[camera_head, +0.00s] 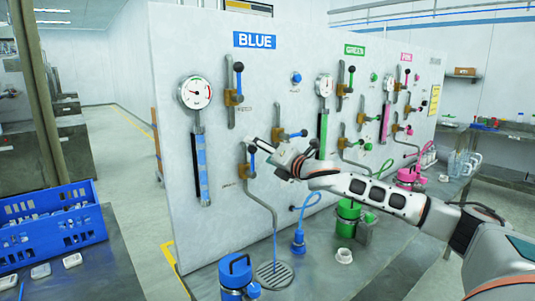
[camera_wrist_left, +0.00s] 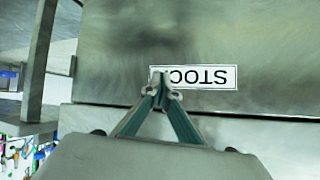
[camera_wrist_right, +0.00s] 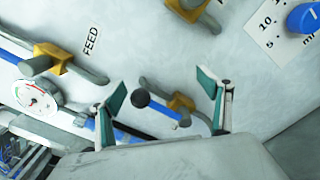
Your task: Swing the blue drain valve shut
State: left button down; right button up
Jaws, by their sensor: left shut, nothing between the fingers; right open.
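The handle appears to point up along the pipe. My right gripper (camera_head: 264,144) is open, its fingertips (camera_wrist_right: 165,82) on either side of the ball. I cannot tell whether either finger touches it. My left gripper (camera_wrist_left: 162,90) is shut and empty, seen only in its wrist view.
The feed valve (camera_head: 237,92) and a gauge (camera_head: 195,92) are above. Another blue-handled valve (camera_head: 280,136) is just right of my right gripper. A blue drum (camera_head: 235,272) stands below.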

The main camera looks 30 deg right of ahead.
jog(key=shift+d+f, duration=0.25)
jog(key=shift+d, duration=0.25)
jog(key=shift+d+f, duration=0.2)
jog(key=shift+d, duration=0.25)
jog(key=d+f, duration=0.1)
jog(key=f, duration=0.1)
jog(key=d+f+b, duration=0.1)
jog(key=d+f, duration=0.1)
jog(key=shift+w, duration=0.2)
jog(key=shift+d+f+b, duration=0.25)
jog(key=shift+f+b, duration=0.2)
jog(key=shift+b, duration=0.05)
jog(key=shift+d+f+b, duration=0.2)
jog(key=shift+f+b, duration=1)
jog(key=shift+f, duration=0.4)
